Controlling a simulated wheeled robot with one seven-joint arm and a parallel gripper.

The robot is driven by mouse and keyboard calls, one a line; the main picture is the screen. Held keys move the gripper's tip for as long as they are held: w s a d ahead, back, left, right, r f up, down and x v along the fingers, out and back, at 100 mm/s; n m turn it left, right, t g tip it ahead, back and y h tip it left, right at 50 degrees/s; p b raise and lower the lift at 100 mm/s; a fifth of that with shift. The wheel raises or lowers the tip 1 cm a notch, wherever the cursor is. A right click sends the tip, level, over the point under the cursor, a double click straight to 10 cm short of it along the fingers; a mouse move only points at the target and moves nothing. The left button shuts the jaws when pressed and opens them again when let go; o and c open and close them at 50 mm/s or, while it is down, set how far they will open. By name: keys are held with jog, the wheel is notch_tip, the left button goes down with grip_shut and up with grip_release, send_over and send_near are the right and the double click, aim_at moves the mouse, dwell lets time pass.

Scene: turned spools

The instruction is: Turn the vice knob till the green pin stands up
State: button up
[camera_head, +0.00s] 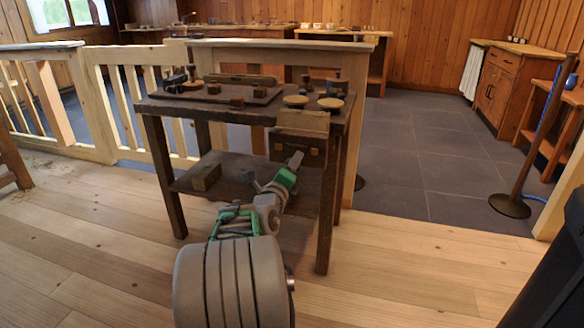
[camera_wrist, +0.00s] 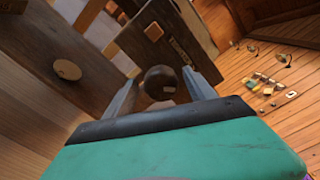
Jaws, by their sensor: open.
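A dark round knob (camera_wrist: 158,78) shows in the wrist view between the two grey fingers of my gripper (camera_wrist: 160,84). A small pale mark is on its near side. My gripper is open; I cannot tell whether either finger touches the knob. A dark wooden plate (camera_wrist: 143,35) with a light inset lies behind the knob. In the head view my gripper (camera_head: 296,158) is in front of a dark wooden front (camera_head: 307,144) below the workbench top, and the knob cannot be made out there. I cannot make out a green pin in either view.
The dark workbench (camera_head: 200,107) carries a board (camera_head: 228,94), small blocks and round light-topped spools (camera_head: 331,103). A wooden block (camera_head: 206,177) lies on its lower shelf. A pale railing (camera_head: 130,110) stands behind. The floor right of the bench is mostly clear, with a post (camera_head: 530,160) farther right.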

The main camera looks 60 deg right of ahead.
jog(key=s+a+p, duration=0.1)
jog(key=a, duration=0.6)
